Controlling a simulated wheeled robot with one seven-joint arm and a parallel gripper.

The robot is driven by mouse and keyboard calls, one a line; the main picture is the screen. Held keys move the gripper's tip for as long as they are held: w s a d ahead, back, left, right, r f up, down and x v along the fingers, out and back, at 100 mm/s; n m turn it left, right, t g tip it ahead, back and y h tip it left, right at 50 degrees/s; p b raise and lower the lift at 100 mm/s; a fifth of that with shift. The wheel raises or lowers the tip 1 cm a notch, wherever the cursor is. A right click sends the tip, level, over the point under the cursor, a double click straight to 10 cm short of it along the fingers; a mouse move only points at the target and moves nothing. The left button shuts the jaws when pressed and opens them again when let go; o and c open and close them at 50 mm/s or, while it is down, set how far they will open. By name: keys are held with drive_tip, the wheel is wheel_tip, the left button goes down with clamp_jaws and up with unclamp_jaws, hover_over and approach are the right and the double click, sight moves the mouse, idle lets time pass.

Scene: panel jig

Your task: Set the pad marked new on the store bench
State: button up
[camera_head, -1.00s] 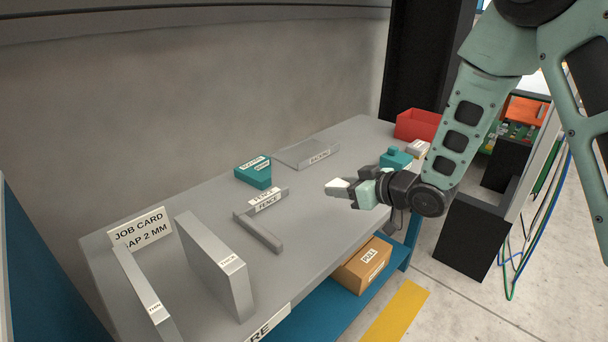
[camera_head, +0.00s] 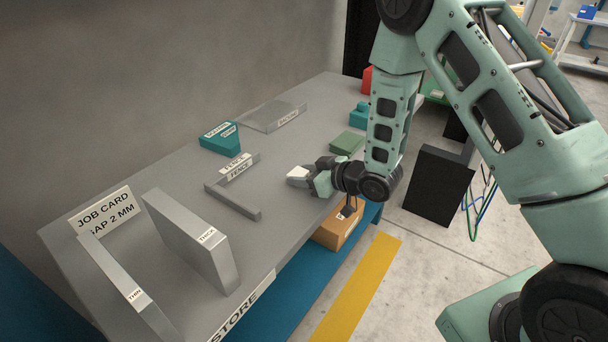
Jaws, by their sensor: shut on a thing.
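My gripper (camera_head: 308,176) is over the front right part of the grey bench, which has a STORE sign (camera_head: 240,308) on its front edge. The gripper is shut on a small pale piece (camera_head: 298,173), mostly hidden by the jaws. I cannot read any mark on it, so I cannot tell whether it is the pad marked new. The piece looks close to the bench top (camera_head: 277,188), but I cannot tell whether it touches. A flat green pad (camera_head: 347,143) lies on the bench behind the gripper, with no readable mark.
A fence (camera_head: 236,186), a teal block (camera_head: 220,138), a grey plate (camera_head: 275,115), a thick panel (camera_head: 190,240) and a thin panel (camera_head: 125,285) stand on the bench. A job card (camera_head: 102,212) is at left. A cardboard box (camera_head: 335,233) is below. Bench space around the gripper is clear.

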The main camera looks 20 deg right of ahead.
drive_tip(key=shift+f, duration=0.2)
drive_tip(key=shift+f, duration=0.15)
drive_tip(key=o, duration=1)
